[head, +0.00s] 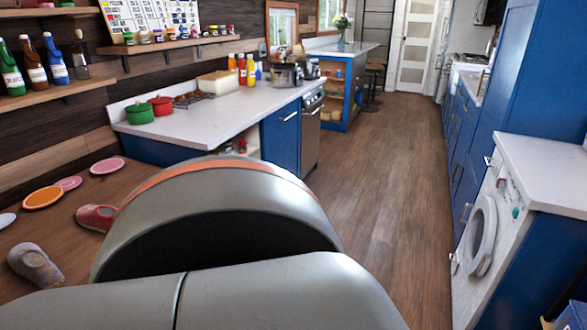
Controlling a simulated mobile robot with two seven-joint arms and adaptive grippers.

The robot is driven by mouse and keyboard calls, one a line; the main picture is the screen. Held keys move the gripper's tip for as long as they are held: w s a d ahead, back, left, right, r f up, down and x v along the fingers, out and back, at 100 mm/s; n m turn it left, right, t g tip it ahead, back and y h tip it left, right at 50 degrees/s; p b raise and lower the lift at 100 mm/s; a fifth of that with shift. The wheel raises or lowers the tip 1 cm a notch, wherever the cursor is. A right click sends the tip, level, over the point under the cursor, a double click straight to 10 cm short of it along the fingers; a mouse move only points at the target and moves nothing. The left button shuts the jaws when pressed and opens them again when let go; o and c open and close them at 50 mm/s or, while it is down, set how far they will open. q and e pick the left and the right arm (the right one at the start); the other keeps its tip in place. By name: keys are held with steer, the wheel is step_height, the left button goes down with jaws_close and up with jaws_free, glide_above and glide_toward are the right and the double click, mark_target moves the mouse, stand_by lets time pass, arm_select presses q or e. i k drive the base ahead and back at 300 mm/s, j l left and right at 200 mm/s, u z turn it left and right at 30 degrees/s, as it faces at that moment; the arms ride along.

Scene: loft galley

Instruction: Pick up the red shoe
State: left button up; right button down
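A red shoe (96,217) lies on the wooden surface at the lower left in the head view. Its right part is hidden behind a large grey arm link of mine with an orange band. A greyish patterned shoe (36,266) lies nearer and to the left of the red one. Neither of my grippers shows in this view, so I cannot see where they are relative to the red shoe.
Pink and orange discs (43,198) lie behind the red shoe. A white counter (200,120) with red and green pots stands beyond. A washing machine (480,236) is at the right. The wooden floor (385,165) down the middle is clear.

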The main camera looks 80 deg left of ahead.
mark_target(98, 218)
steer(key=j+u, duration=0.1)
steer(key=u, duration=1.2)
steer(key=l+u, duration=0.1)
steer(key=u, duration=2.35)
steer(key=i+l, duration=0.7)
steer(key=i+l+z, duration=0.05)
